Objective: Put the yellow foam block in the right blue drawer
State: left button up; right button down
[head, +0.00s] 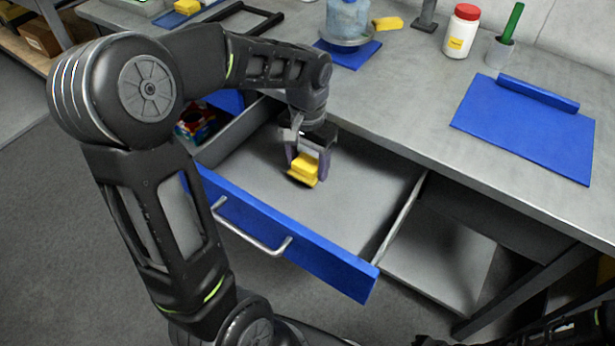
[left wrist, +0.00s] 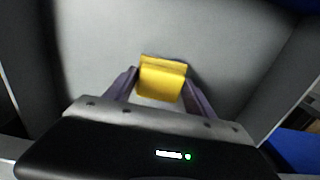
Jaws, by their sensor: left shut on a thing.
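The yellow foam block (head: 303,168) is between the fingers of my left gripper (head: 305,158), which is shut on it. The gripper points down inside the outline of the open blue-fronted drawer (head: 320,252). In the left wrist view the block (left wrist: 162,80) sits between the two purple-grey fingers, above the grey drawer floor (left wrist: 200,35). A dark shadow lies under the block; I cannot tell whether it touches the floor. The drawer floor around it looks bare. My right gripper is not clearly seen.
The grey bench top (head: 420,90) lies behind the drawer. A colourful item (head: 195,122) shows left of the drawer.

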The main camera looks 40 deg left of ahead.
aim_at(308, 175)
pick_arm(q)
jog(key=shift+f+b, duration=0.45)
jog(key=shift+f, duration=2)
jog(key=shift+f, duration=0.25)
jog(key=o, duration=1.4)
jog(key=shift+r, duration=0.1)
jog(key=shift+r, duration=0.4)
notch_tip(308, 175, up, 12)
jog(key=shift+f+p, duration=0.2)
jog(key=shift+p, duration=0.85)
